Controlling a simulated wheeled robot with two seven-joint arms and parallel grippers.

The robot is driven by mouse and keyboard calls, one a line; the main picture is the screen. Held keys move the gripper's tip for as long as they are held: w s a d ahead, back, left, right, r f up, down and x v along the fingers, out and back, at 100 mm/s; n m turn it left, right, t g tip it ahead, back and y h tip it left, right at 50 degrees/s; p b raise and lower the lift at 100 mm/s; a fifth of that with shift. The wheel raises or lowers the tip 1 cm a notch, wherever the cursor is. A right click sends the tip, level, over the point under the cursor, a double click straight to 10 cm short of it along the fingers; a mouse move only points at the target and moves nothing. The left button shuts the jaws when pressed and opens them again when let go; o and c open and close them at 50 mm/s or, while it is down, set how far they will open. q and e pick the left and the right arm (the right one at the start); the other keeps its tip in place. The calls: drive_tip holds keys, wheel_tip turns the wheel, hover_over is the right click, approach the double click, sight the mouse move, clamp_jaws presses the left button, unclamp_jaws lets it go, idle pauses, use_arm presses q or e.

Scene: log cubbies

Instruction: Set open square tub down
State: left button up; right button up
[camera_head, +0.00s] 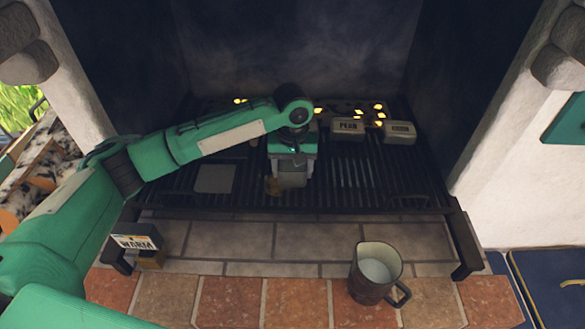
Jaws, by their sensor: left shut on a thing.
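My left arm reaches in from the left over the black grate (345,178) in the fireplace. Its gripper (291,168) points down and is shut on a small pale grey square tub (292,180). The tub sits between the fingers, low over the middle of the grate. The gripper hides its upper part, and I cannot tell whether its base touches the bars. My right gripper is not in view.
A labelled block (347,126) and another grey block (400,131) stand at the back right. A flat grey square (214,178) lies left, and a small brown item (273,186) is beside the tub. A mug (370,285) stands in front. The grate's right side is clear.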

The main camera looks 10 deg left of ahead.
use_arm(q)
drive_tip(key=shift+f, duration=0.5)
drive_tip(key=shift+f, duration=0.1)
drive_tip(key=o, duration=1.1)
